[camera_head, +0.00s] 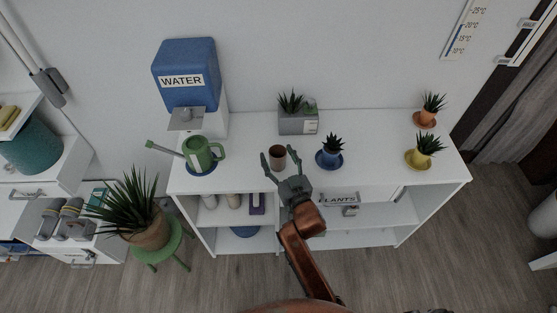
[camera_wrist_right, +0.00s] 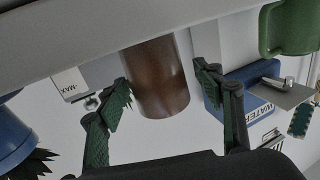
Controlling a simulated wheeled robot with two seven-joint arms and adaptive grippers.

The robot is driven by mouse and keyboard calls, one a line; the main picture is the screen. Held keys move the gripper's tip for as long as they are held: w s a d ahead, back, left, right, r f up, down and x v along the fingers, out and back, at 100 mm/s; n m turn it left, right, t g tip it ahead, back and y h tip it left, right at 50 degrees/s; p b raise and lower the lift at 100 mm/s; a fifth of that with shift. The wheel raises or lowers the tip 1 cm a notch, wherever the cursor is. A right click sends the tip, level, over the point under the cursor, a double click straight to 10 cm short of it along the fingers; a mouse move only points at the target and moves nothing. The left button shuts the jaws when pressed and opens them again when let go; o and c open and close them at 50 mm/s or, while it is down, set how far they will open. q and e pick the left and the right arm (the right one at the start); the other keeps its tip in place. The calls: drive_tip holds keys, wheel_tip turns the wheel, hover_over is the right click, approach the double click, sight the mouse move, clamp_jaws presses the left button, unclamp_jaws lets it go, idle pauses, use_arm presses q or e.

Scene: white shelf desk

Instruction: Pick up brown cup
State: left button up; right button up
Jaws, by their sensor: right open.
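The brown cup (camera_head: 278,153) stands upright on the white shelf desk's top (camera_head: 370,150), near its middle. It also shows large in the right wrist view (camera_wrist_right: 157,80), where the picture is upside down. My right gripper (camera_head: 280,161) is open and reaches in from the front edge, with one finger toward each side of the cup. In the right wrist view its fingers (camera_wrist_right: 164,84) show a gap on both sides of the cup, without visible contact. My left gripper is not in view.
A green watering can (camera_head: 203,153) and a blue water dispenser (camera_head: 186,75) stand to the left. A grey planter (camera_head: 298,122) is behind the cup. A blue potted plant (camera_head: 329,153) is close on the right. Yellow (camera_head: 418,158) and orange (camera_head: 426,118) pots stand farther right.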

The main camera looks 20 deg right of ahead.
drive_tip(key=c, duration=1.2)
drive_tip(key=shift+c, duration=0.9)
drive_tip(key=shift+r, duration=0.15)
